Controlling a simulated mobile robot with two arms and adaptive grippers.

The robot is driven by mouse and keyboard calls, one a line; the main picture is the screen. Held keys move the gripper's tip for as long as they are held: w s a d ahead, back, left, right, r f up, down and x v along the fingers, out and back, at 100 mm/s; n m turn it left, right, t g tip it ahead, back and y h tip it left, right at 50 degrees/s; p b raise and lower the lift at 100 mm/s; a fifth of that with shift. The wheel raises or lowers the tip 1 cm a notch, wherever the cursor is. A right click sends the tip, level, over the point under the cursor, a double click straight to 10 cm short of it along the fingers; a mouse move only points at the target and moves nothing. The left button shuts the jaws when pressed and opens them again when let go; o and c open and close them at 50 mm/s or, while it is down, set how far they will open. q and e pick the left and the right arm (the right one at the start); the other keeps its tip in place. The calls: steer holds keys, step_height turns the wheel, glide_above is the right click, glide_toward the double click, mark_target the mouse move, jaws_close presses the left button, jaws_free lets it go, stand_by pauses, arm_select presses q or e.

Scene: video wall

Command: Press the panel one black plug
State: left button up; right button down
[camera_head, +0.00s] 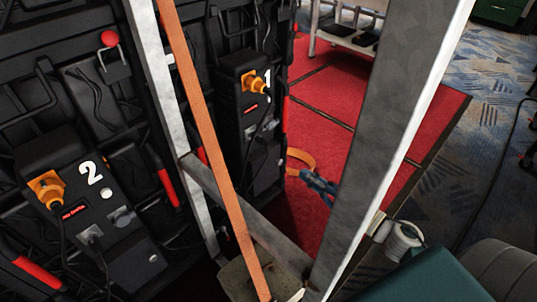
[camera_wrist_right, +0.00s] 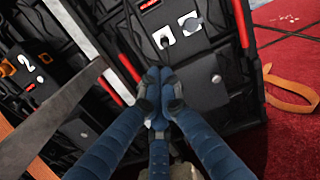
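Panel one (camera_head: 262,165) is a black video-wall module marked "1", in the middle of the head view. My right gripper (camera_head: 308,178) has blue fingers and is beside the lower right edge of panel one in the head view. In the right wrist view its fingertips (camera_wrist_right: 160,82) meet below the socket, with nothing seen between them. Whether they touch the panel I cannot tell. My left gripper is not in view.
Panel two (camera_head: 120,190), with an orange plug (camera_head: 46,189), stands at left. Metal frame posts (camera_head: 385,110) and an orange strip (camera_head: 210,130) cross the foreground. An orange strap (camera_wrist_right: 290,95) lies by the panel. Red carpet (camera_head: 345,85) is open behind the posts.

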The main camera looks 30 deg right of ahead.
mark_target(264, 146)
steer(key=shift+w, duration=0.1)
steer(key=x, duration=1.3)
steer(key=shift+w+a, duration=0.15)
steer(key=shift+w, duration=0.2)
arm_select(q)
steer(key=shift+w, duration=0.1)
arm_select(e)
steer(key=shift+w, duration=0.1)
steer(key=shift+b+x, duration=0.3)
steer(key=shift+x, duration=0.45)
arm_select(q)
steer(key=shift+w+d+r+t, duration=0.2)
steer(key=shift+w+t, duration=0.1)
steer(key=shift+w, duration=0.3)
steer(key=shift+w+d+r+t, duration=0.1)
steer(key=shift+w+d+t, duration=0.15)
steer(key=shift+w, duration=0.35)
